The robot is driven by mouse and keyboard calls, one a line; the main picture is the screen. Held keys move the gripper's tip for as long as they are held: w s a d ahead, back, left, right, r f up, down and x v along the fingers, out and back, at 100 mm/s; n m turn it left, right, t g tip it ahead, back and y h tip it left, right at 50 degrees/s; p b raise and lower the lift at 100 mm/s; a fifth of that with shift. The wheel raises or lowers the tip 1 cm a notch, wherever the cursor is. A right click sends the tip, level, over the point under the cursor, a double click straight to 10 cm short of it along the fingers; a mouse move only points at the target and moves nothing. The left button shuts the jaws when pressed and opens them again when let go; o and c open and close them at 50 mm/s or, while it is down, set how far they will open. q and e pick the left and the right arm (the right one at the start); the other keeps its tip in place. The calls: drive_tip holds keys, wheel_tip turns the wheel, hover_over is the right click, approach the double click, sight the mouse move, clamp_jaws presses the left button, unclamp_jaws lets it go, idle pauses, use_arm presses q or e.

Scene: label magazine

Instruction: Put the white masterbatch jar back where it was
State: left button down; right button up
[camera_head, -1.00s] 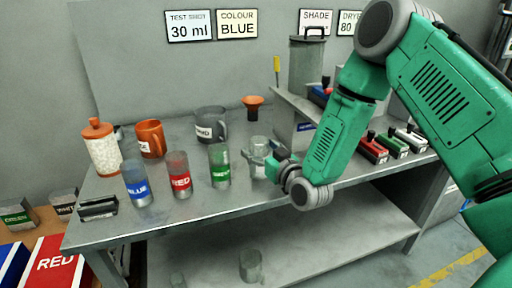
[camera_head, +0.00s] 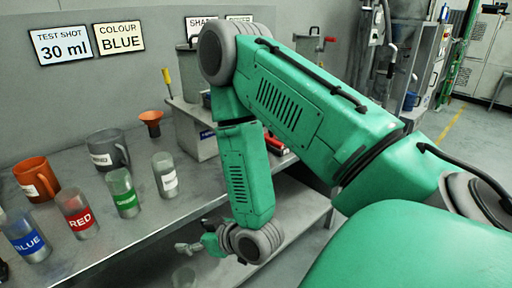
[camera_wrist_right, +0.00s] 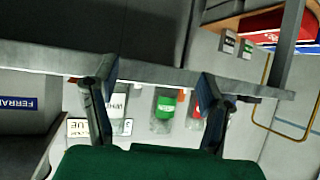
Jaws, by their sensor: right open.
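The white masterbatch jar (camera_head: 165,176), a clear cup with a white label, stands upright on the grey bench at the right end of a row of jars. It also shows in the right wrist view (camera_wrist_right: 118,106), beyond my fingers. The green jar (camera_head: 123,194) stands to its left, then the red jar (camera_head: 77,214) and the blue jar (camera_head: 26,236). My right gripper (camera_head: 188,247) is open and empty, in front of the bench edge and apart from the white jar. Its two fingers spread in the right wrist view (camera_wrist_right: 155,98). My left gripper is not in view.
An orange mug (camera_head: 36,180) and a grey mug (camera_head: 108,150) stand behind the jars. An orange funnel (camera_head: 151,120) stands farther back. A grey box (camera_head: 196,130) is behind the white jar. A lower shelf (camera_head: 290,215) runs below the bench top.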

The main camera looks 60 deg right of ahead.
drive_tip(key=s+a+f+g, duration=0.1)
drive_tip(key=s+f+g, duration=0.3)
drive_tip(key=s, duration=0.3)
drive_tip(key=s+a+f+g, duration=0.1)
drive_tip(key=s+f+g, duration=0.2)
drive_tip(key=s+f, duration=0.2)
drive_tip(key=s+a+f+g+h, duration=0.1)
drive_tip(key=s+f+g, duration=0.3)
drive_tip(key=s, duration=0.6)
drive_tip(key=shift+s+a+f+g, duration=0.3)
drive_tip(key=shift+s+a+f, duration=0.15)
drive_tip(key=shift+a, duration=0.1)
drive_tip(key=shift+d, duration=0.1)
drive_tip(key=shift+a, duration=0.3)
drive_tip(key=shift+d, duration=0.15)
